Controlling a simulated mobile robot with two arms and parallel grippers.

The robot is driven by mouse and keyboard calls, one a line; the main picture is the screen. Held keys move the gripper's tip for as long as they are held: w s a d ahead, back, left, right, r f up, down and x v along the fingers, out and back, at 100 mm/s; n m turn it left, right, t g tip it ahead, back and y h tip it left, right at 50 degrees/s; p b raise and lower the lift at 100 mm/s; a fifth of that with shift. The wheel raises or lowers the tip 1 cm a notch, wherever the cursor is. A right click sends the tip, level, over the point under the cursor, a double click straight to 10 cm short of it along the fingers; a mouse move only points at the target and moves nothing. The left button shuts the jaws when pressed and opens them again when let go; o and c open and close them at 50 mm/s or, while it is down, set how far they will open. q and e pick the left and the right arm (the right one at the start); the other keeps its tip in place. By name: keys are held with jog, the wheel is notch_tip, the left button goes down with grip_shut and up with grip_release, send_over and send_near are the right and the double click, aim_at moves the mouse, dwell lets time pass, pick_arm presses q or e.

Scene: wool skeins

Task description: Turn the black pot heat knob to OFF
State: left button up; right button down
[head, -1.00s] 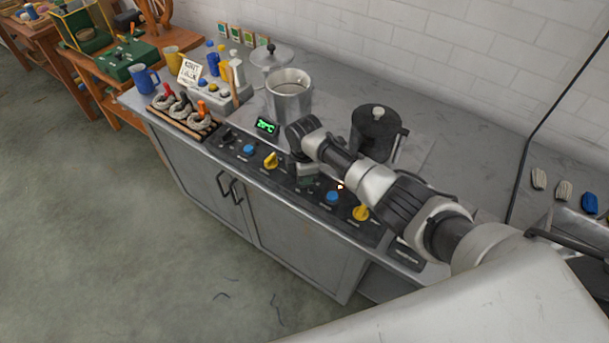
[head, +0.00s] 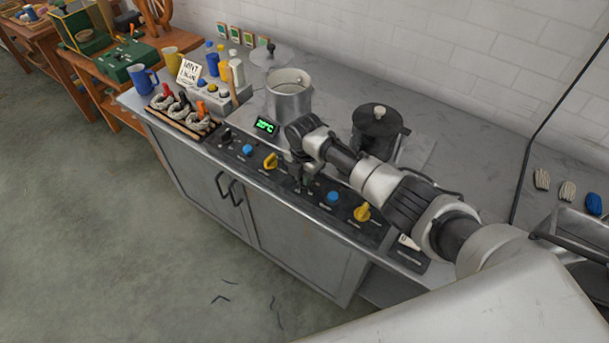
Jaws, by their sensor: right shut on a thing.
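The black pot (head: 376,130) stands with its lid on toward the back of the metal counter, partly behind my right arm. The dark control panel (head: 318,203) runs along the counter's front edge. My right gripper (head: 303,184) points down at the panel between a yellow knob (head: 270,161) and a blue knob (head: 332,197). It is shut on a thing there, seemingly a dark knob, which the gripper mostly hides. I cannot read that knob's pointer or markings. Another yellow knob (head: 362,212) sits further right. My left gripper is not in view.
An open steel pot (head: 288,94) stands behind a green-lit display (head: 266,126). A black knob (head: 225,135) and a blue knob (head: 247,150) are at the panel's left. A skein rack (head: 182,122) and bottles stand further left.

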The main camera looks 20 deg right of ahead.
jog(key=shift+r, duration=0.1)
dwell(0.3)
jog(key=c, duration=1.1)
grip_release()
notch_tip(320, 180, up, 11)
jog(key=shift+f+b, duration=0.1)
jog(key=shift+b, duration=0.5)
